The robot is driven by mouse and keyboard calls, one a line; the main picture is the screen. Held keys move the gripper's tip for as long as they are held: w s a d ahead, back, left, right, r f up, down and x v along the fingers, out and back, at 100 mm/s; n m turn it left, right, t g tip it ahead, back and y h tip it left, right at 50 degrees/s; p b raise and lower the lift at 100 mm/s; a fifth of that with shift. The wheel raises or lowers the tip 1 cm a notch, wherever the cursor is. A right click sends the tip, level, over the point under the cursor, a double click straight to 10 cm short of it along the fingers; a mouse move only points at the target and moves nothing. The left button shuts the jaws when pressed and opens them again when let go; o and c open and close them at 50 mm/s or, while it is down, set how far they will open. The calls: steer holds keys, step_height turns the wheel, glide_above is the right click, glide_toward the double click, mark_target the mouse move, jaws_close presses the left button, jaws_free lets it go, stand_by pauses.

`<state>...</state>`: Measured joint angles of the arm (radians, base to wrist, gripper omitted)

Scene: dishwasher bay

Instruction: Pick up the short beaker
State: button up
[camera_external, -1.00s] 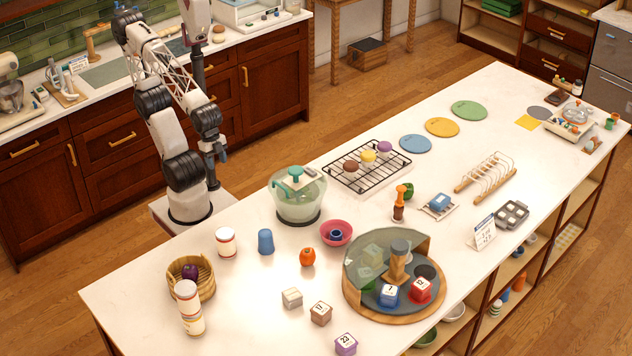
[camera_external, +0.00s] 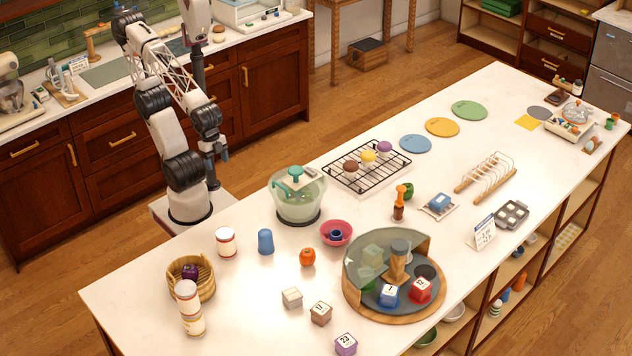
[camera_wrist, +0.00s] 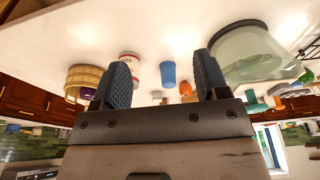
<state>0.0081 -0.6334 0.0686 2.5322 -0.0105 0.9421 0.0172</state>
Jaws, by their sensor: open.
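The short beaker is most likely the small blue cup (camera_external: 265,242) standing on the white counter, between a white jar with red bands and an orange tomato-like item. In the wrist view the blue cup (camera_wrist: 167,73) shows between my two fingers, farther off, in an upside-down picture. My gripper (camera_external: 221,157) hangs beside my arm, behind the counter and well away from the cup. In the wrist view my gripper (camera_wrist: 162,64) has its dark ribbed fingers spread apart with nothing between them.
The white jar (camera_external: 226,243) stands left of the cup. A pink bowl (camera_external: 337,240) and a clear green-tinted blender-like vessel (camera_external: 285,210) stand to its right. A wicker basket (camera_external: 206,287) and a tall canister (camera_external: 190,310) stand front left. A turntable (camera_external: 385,313) holds dice and a translucent cover.

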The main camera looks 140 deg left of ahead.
steer(key=o, duration=0.4)
steer(key=shift+w, duration=0.1)
steer(key=m+t, duration=0.1)
steer(key=t, duration=0.9)
glide_toward(264, 230)
steer(key=w+a+f, duration=0.1)
steer(key=w, duration=0.1)
steer(key=shift+w+d+f+t+h, duration=0.15)
steer(key=shift+w+f+t+h, duration=0.3)
steer(key=shift+h, duration=0.35)
steer(key=shift+x, duration=1.3)
steer(key=shift+f, duration=0.1)
